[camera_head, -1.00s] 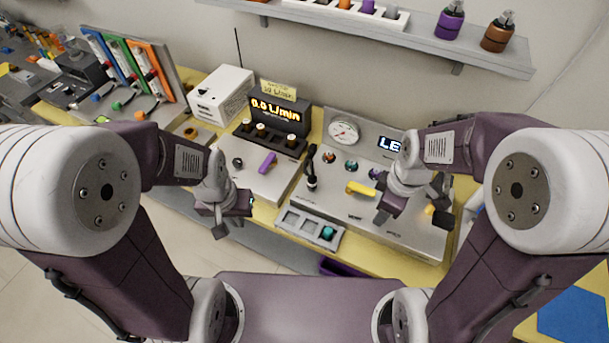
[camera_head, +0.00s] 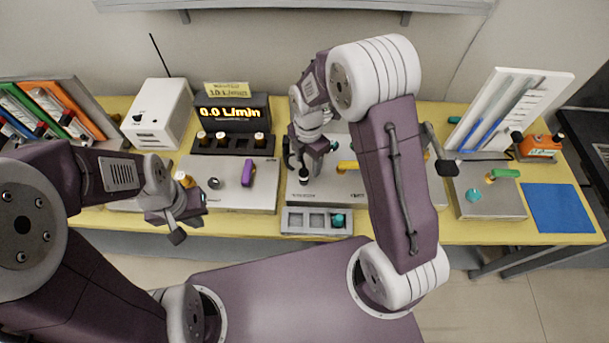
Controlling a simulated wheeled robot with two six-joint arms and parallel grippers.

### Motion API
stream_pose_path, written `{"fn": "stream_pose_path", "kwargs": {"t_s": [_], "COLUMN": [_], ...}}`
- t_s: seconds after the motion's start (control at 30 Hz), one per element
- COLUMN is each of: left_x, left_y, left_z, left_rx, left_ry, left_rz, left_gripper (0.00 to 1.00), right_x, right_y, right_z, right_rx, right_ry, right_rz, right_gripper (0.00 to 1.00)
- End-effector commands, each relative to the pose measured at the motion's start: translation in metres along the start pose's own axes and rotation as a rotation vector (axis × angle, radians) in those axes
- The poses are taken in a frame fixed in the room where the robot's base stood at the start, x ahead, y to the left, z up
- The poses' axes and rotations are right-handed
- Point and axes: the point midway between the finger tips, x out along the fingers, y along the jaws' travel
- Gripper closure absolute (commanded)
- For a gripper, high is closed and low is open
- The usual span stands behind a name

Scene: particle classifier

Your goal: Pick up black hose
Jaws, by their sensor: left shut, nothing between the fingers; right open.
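A short, dark upright piece (camera_head: 304,174), which looks like the black hose, stands on the grey panel (camera_head: 315,193) in the middle of the table. My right gripper (camera_head: 311,160) is open, pointing down right above and around its upper part. The gripper hides that part, so I cannot tell whether the fingers touch it. My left gripper (camera_head: 181,230) is shut and empty, over the table's front edge to the left, well apart from the hose.
A grey tray (camera_head: 290,222) with a teal piece (camera_head: 338,220) is at the front. A display (camera_head: 231,112) reads 0.0 L/min behind a purple handle (camera_head: 248,173). A white box (camera_head: 158,112) stands left. A blue mat (camera_head: 562,208) lies at the right. My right arm covers the panel's right side.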

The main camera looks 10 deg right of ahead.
Motion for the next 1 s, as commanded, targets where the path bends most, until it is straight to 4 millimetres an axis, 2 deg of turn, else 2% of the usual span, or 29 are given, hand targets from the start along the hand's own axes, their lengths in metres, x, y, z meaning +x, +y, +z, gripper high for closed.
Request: {"fn": "stream_pose_path", "kwargs": {"t_s": [0.1,0.27,0.53,0.8,1.0], "left_x": [-0.002,-0.003,-0.011,-0.010,-0.010], "left_y": [0.000,0.000,0.000,0.000,0.000], "left_z": [0.000,-0.001,-0.001,-0.001,-0.001], "left_rx": [0.000,-0.001,0.000,-0.001,0.000], "left_ry": [0.000,0.000,0.000,0.000,0.000], "left_rz": [0.000,0.000,0.000,0.000,0.000], "left_gripper": [1.00,1.00,1.00,1.00,1.00], "right_x": [0.014,0.020,0.064,0.068,0.068], "right_y": [0.000,0.000,0.001,0.001,0.002], "right_z": [-0.001,-0.001,-0.006,-0.006,-0.005], "right_rx": [0.000,0.000,0.001,0.001,0.001], "right_ry": [0.001,0.000,0.001,0.000,-0.001], "right_rz": [-0.002,0.000,-0.002,0.002,0.002], "right_gripper": [0.46,0.46,0.46,0.46,1.00]}}
